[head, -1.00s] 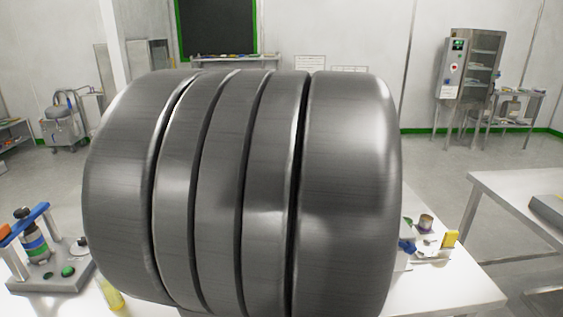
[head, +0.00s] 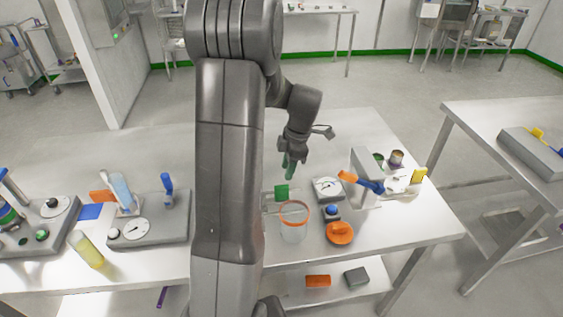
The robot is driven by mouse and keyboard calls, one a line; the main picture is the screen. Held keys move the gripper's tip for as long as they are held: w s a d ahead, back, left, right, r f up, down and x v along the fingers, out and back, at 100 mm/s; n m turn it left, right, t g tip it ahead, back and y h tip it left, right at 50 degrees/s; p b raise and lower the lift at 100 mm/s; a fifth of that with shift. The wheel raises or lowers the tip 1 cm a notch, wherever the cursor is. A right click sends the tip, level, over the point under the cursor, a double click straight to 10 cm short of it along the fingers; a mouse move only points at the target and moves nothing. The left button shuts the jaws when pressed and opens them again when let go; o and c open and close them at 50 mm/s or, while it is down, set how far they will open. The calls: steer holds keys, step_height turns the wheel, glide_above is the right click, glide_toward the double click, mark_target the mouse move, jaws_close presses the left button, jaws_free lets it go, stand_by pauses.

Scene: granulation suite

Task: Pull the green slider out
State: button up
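The green slider (head: 281,192) is a small green block on a pale fixture in the middle of the table. My arm rises in front and hides what lies to its left. My gripper (head: 290,168) hangs above and slightly behind the green slider, with dark green fingers pointing down. A gap seems to show between the fingertips and the slider. The fingers look narrow and close together, and I cannot tell whether they are open or shut.
A clear container with an orange rim (head: 294,213) stands just in front of the slider. A dial box (head: 328,189), a blue button (head: 332,212) and an orange knob (head: 340,232) are to the right. A grey upright bracket (head: 363,180) with an orange-blue lever stands beyond.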

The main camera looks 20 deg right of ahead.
mark_target(283, 186)
steer(key=shift+b+x, duration=3.35)
steer(key=shift+x, duration=1.55)
jaws_close()
